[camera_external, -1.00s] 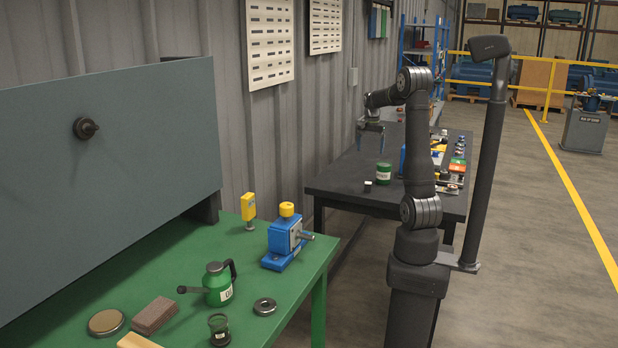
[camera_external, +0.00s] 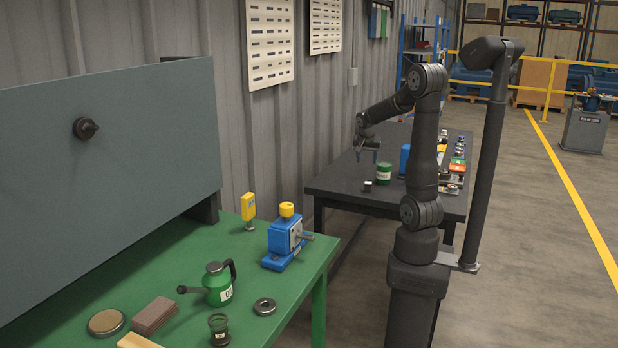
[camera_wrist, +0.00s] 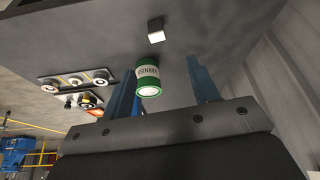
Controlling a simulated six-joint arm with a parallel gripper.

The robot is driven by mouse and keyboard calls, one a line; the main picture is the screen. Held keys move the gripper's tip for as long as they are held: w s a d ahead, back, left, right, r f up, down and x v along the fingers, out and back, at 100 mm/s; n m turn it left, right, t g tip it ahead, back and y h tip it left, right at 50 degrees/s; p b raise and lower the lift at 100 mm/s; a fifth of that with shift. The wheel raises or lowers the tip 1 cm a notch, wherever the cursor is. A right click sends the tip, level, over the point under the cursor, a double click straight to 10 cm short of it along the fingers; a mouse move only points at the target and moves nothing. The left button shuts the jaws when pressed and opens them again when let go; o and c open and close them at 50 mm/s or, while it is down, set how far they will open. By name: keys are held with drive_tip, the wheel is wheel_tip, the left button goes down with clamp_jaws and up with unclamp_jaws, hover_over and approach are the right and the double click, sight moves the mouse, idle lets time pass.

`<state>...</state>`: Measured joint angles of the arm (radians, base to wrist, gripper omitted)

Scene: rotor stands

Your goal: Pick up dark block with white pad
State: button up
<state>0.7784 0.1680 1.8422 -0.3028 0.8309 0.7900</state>
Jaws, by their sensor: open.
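The dark block with white pad (camera_external: 367,186) sits near the front edge of the dark table, left of the green can. In the wrist view its pale pad (camera_wrist: 156,37) shows at the top, beyond the fingertips. My gripper (camera_external: 367,156) is above the table, higher than the block and apart from it. Its two blue fingers (camera_wrist: 165,80) are spread in the wrist view, with nothing held between them.
A green labelled can (camera_external: 384,173) stands close to the block; in the wrist view it (camera_wrist: 148,78) appears beside the left finger. A blue box (camera_external: 405,160) and several small parts on panels lie to the right on the dark table (camera_external: 335,186). The wall is behind.

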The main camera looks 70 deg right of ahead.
sight(368, 183)
drive_tip(key=x, duration=1.1)
drive_tip(key=shift+d+f, duration=0.15)
drive_tip(key=shift+f, duration=0.2)
drive_tip(key=shift+s+d+x, duration=0.15)
drive_tip(key=shift+s+x, duration=0.05)
drive_tip(key=shift+x, duration=1.15)
drive_tip(key=shift+s+d+x, duration=0.1)
drive_tip(key=shift+s+x, duration=0.05)
drive_tip(key=shift+x, duration=1.25)
drive_tip(key=shift+r, duration=0.1)
drive_tip(key=c, duration=1.1)
drive_tip(key=shift+o, duration=0.2)
drive_tip(key=shift+r, duration=0.1)
